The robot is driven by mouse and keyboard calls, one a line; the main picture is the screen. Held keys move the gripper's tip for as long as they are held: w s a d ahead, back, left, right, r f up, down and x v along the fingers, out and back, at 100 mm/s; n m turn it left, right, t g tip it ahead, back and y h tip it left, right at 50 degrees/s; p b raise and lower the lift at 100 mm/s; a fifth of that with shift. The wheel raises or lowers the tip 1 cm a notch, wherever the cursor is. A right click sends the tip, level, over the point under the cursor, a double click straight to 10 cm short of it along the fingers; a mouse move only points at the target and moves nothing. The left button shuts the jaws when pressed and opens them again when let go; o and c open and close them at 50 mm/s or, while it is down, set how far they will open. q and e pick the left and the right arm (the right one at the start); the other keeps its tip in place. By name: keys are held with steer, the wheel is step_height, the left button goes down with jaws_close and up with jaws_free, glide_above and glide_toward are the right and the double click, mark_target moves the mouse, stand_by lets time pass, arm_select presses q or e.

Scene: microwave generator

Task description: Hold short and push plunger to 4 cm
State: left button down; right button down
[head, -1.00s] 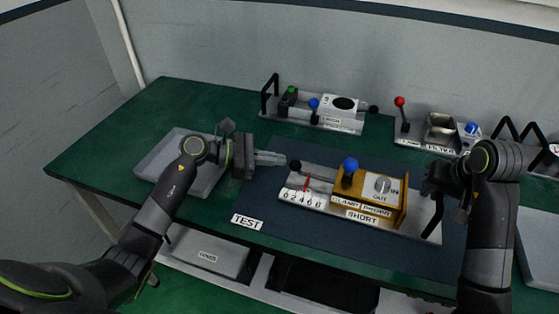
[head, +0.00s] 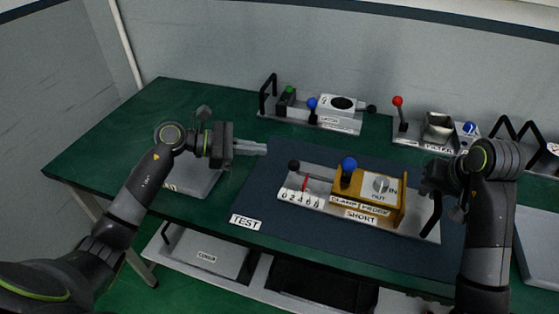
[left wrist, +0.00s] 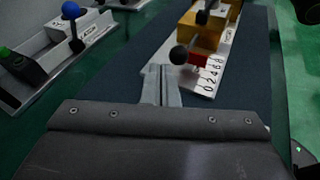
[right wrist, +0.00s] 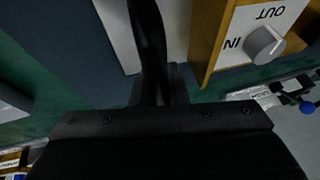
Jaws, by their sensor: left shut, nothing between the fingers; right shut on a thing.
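The SHORT device (head: 392,223) lies on the dark mat, with a yellow block (head: 345,187), a blue clamp knob (head: 349,165) and an IN/OUT dial (head: 381,185). Its black plunger knob (head: 294,165) sticks out at the left; it also shows in the left wrist view (left wrist: 179,55). A red pointer (head: 305,183) stands by the 0–8 scale (head: 300,198), around its middle; the exact reading is unclear. My left gripper (head: 264,149) is shut and empty, left of the plunger knob and apart from it. My right gripper (head: 430,189) is shut on the device's black handle (head: 432,217).
The mat (head: 262,195) carries a TEST label at its front left. A grey tray (head: 190,180) lies under my left arm. Another device (head: 340,122) stands behind the mat, and a filter device (head: 438,130) with a red-knobbed lever stands back right. Open table lies behind my left gripper.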

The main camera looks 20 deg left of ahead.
arm_select(q)
steer(key=shift+v, duration=2.95)
arm_select(e)
steer(key=c, duration=1.3)
jaws_free()
steer(key=shift+w+f, duration=0.1)
steer(key=shift+w, duration=0.05)
arm_select(q)
steer(key=shift+w+d, duration=0.1)
arm_select(e)
steer(key=shift+r, duration=0.2)
steer(key=shift+r+p, duration=0.6)
steer(key=shift+r, duration=0.7)
steer(key=shift+r+p, duration=1.05)
steer(key=shift+r, duration=0.05)
arm_select(q)
step_height(320, 180, up, 3)
steer(key=shift+r, duration=0.1)
arm_select(e)
steer(key=shift+f, duration=0.1)
